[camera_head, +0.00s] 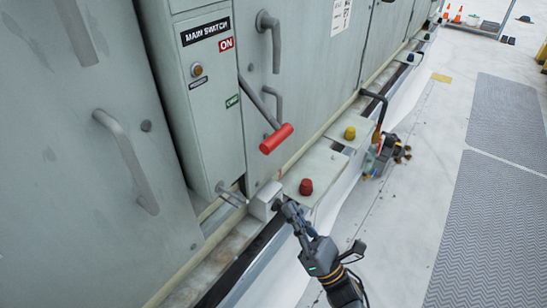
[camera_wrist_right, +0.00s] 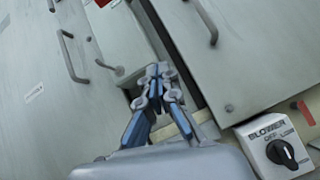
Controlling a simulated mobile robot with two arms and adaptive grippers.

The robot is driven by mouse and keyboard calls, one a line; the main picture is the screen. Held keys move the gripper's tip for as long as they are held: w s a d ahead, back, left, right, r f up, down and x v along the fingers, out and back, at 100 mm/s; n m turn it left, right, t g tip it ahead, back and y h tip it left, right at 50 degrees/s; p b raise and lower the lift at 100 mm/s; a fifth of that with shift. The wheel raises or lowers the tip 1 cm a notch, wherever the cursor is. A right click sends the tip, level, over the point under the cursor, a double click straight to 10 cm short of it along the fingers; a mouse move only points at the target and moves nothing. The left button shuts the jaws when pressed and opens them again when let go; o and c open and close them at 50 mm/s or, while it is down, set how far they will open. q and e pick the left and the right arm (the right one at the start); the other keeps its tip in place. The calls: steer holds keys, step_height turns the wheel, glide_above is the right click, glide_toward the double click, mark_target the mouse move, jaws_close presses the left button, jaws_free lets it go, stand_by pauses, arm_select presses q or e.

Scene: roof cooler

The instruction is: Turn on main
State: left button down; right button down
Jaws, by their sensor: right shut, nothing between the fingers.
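The main switch panel (camera_head: 205,60) is a grey upright box with a "MAIN SWITCH" label, a red "ON" label (camera_head: 226,44) and a green label (camera_head: 232,101) lower down. Its lever has a red grip (camera_head: 276,138) and slants down and out to the right, with the grip below the green label's level. My right gripper (camera_head: 281,203) is shut and empty, below the red grip and apart from it. In the wrist view its fingers (camera_wrist_right: 159,72) are together, and a bit of red (camera_wrist_right: 103,2) shows at the top edge. My left gripper is not in view.
Metal door handles (camera_head: 127,160) (camera_head: 270,38) stick out from the cabinets. A blower knob box (camera_wrist_right: 283,152) stands close to my right gripper. Boxes with red (camera_head: 306,186) and yellow (camera_head: 350,133) knobs line the ledge. Pale floor on the right is mostly clear.

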steer(key=r+n+y, duration=0.1)
steer(key=n, duration=0.1)
steer(key=s+r+n+g+y, duration=0.1)
steer(key=n, duration=0.1)
steer(key=s+r+n+g+y, duration=0.1)
steer(key=r, duration=0.1)
steer(key=shift+a+r+n+y, duration=0.1)
steer(key=shift+a+n+y, duration=0.2)
steer(key=shift+n+y, duration=0.1)
steer(key=w+a+r+p, duration=0.1)
steer(key=a+r+p, duration=0.1)
steer(key=r, duration=0.3)
steer(key=w+a+r+p, duration=0.1)
steer(key=r+p, duration=0.4)
steer(key=shift+w+a+r, duration=0.3)
steer(key=shift+a, duration=0.05)
